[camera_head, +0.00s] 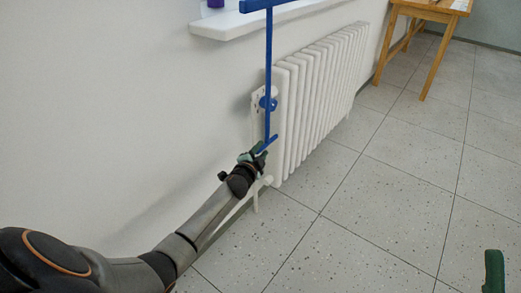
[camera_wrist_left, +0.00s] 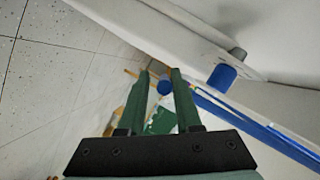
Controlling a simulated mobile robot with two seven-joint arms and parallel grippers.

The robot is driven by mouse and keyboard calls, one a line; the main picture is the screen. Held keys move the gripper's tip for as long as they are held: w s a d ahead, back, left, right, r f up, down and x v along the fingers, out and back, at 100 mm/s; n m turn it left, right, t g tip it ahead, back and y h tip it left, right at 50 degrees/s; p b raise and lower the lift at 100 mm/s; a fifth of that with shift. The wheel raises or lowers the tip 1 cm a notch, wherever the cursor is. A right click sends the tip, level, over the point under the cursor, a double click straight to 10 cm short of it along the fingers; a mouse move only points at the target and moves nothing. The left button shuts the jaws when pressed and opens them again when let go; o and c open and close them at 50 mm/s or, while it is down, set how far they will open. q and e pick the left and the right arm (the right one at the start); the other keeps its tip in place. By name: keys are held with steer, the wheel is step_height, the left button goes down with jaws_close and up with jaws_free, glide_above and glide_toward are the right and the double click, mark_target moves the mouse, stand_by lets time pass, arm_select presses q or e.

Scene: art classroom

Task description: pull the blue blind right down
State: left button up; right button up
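The blue blind's bottom bar (camera_head: 268,4) shows at the top edge of the head view; the rest of the blind is out of frame. A thin blue pull rod (camera_head: 268,70) hangs from it, with a short crosspiece (camera_head: 267,144) at its lower end. My left gripper (camera_head: 259,152) is at this crosspiece, beside the radiator. In the left wrist view its green fingers (camera_wrist_left: 161,72) stand apart, with a blue round shape (camera_wrist_left: 165,87) between or beyond them; I cannot tell if they touch it. Of my right gripper, only a green part (camera_head: 494,270) shows.
A white sill (camera_head: 235,27) juts out above, holding a purple object (camera_head: 215,3). A wooden table (camera_head: 430,12) stands far back; the floor is clear.

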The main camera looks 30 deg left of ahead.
arm_select(q)
steer(key=shift+o, duration=1.4)
steer(key=shift+f, duration=0.2)
steer(key=shift+o, duration=0.2)
steer(key=shift+r, duration=0.15)
steer(key=shift+s+r+p, duration=0.2)
steer(key=shift+s+p, duration=0.15)
steer(key=shift+s, duration=0.05)
steer(key=p+v, duration=0.4)
steer(key=v, duration=0.7)
steer(key=shift+s+d, duration=0.2)
steer(key=shift+s, duration=0.05)
arm_select(e)
steer(key=shift+n, duration=0.4)
steer(key=r, duration=0.5)
steer(key=shift+d, duration=0.25)
